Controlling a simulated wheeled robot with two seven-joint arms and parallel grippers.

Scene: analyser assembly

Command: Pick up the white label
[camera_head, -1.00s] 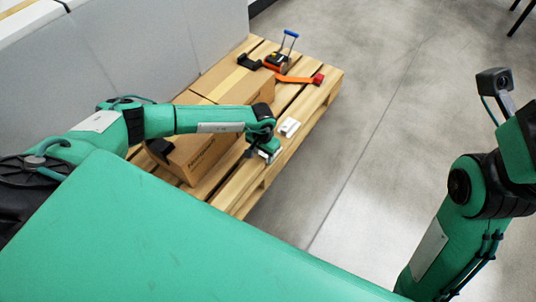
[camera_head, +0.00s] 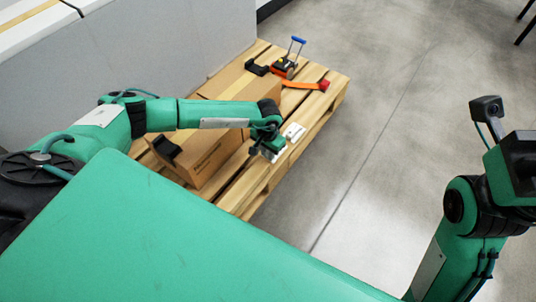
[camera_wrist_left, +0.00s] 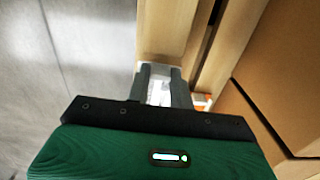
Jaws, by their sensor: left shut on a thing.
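My left gripper (camera_head: 268,152) reaches over the near right side of the wooden pallet. Its fingers are shut on a small white piece, which I take to be the white label (camera_wrist_left: 160,92); the fingers cover its sides in the left wrist view. In the head view, white shows just below the gripper, close to the slats, and I cannot tell whether it touches them. A second small white item (camera_head: 294,131) lies on the pallet just beyond the gripper. My right arm is at the right edge, with its fingertips out of sight.
The wooden pallet (camera_head: 326,104) holds cardboard boxes (camera_head: 207,157) left of and behind the gripper. A blue-handled tool (camera_head: 289,66) and an orange strap (camera_head: 305,85) lie at the far end. A grey partition (camera_head: 150,55) stands along the left. Grey floor (camera_head: 385,120) is open to the right.

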